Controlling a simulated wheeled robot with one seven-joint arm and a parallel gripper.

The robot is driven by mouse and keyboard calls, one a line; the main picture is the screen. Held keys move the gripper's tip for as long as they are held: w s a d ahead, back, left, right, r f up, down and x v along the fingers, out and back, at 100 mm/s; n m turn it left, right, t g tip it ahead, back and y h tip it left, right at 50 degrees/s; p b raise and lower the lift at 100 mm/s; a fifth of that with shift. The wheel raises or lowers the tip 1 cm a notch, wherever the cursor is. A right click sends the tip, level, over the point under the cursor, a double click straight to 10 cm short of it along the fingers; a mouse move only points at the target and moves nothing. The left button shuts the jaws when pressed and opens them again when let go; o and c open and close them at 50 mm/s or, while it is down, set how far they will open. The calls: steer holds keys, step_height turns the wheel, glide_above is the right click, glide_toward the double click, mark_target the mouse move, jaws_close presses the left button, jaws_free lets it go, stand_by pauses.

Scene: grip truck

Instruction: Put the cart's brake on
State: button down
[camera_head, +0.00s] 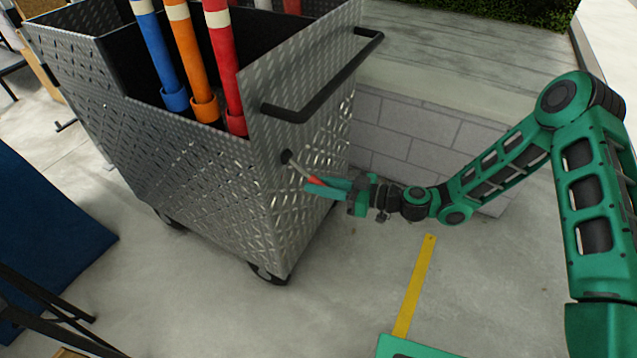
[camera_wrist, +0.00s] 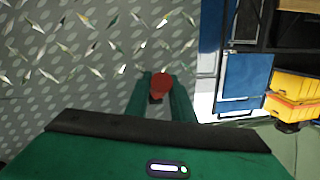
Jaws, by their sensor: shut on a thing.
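The cart (camera_head: 200,160) is a grey metal box with a diamond-plate surface, a black push handle (camera_head: 322,85) and wheels below. A brake lever (camera_head: 304,171) with a red tip sticks out from a dark pivot on its end panel, below the handle, slanting down to the right. My gripper (camera_head: 322,187) is at the red tip, its green fingers shut on it. In the wrist view the red tip (camera_wrist: 160,84) sits between the two fingers, with the cart's patterned panel (camera_wrist: 70,60) behind. The rest of the lever is hidden there.
Blue, orange and red tubes (camera_head: 222,65) stand in the cart. A low grey block wall (camera_head: 420,150) is behind the gripper. A yellow floor strip (camera_head: 415,285) lies on open concrete. A blue panel (camera_head: 45,235) is at left. Yellow bins (camera_wrist: 295,90) show at right in the wrist view.

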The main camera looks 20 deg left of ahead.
steer(key=c, duration=1.5)
jaws_free()
steer(key=shift+w+d+f, duration=0.15)
steer(key=shift+w+f, duration=0.15)
steer(key=shift+w, duration=0.15)
steer(key=shift+c, duration=0.2)
steer(key=shift+s+r, duration=0.1)
steer(key=shift+s, duration=0.05)
steer(key=d+r, duration=0.1)
steer(key=d, duration=0.9)
steer(key=shift+s+d+r, duration=0.15)
steer(key=shift+d, duration=0.15)
